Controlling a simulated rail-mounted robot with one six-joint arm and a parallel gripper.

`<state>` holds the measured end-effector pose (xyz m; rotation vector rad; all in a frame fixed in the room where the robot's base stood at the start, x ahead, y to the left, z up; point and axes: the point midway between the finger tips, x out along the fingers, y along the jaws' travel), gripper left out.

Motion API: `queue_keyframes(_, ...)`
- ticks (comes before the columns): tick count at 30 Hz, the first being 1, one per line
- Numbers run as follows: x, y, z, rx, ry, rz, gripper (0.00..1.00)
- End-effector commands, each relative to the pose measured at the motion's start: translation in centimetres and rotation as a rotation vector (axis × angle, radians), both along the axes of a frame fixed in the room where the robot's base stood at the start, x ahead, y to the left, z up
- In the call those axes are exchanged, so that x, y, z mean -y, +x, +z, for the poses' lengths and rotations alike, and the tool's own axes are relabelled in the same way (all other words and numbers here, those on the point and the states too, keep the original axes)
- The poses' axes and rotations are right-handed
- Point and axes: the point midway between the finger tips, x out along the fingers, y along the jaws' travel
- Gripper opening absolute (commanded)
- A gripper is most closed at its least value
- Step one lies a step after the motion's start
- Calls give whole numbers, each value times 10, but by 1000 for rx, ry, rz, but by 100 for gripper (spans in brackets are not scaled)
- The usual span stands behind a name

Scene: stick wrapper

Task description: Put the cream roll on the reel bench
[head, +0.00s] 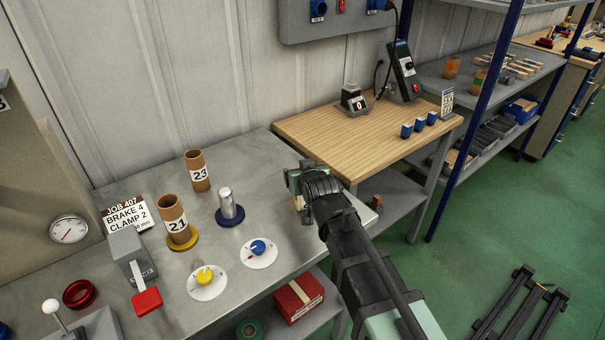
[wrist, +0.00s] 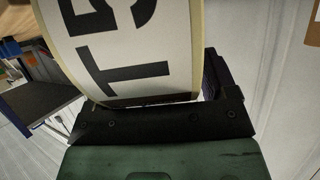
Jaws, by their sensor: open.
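My gripper (head: 306,184) is over the right end of the grey metal bench (head: 285,235), near the wooden bench (head: 345,130). In the wrist view a cream roll (wrist: 170,25) with large black characters fills the space in front of the dark gripper bar. One dark finger (wrist: 211,75) shows at its right; the other is hidden. My jaws are open around or beside the roll; I cannot tell whether they touch it. In the head view only a small cream patch (head: 299,203) shows under my gripper. I cannot tell which bench is the reel bench.
Brown tubes marked 21 (head: 172,212) and 23 (head: 197,170), a silver cylinder on a blue base (head: 229,206) and two dials stand left of my gripper. The wooden bench holds small blue blocks (head: 419,124) and a counter (head: 353,101); its front middle is clear.

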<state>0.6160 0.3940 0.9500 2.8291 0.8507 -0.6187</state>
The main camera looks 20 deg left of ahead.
Motion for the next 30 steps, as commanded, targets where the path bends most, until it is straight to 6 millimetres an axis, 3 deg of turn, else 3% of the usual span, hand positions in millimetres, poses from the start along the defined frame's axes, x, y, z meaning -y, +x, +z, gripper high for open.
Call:
queue_keyframes(5, 11, -16, 14, 0, 0, 0, 79)
queue_keyframes(12, 43, -65, 43, 0, 0, 0, 79)
queue_keyframes(17, 58, -88, 54, 0, 0, 0, 79)
queue_keyframes(26, 63, -90, 51, -6, -4, -4, 79)
queue_keyframes(28, 81, -84, 44, -48, -33, -38, 79)
queue_keyframes(29, 96, -80, 37, -85, -57, -66, 79)
queue_keyframes(30, 123, -74, 26, -152, -98, -114, 79)
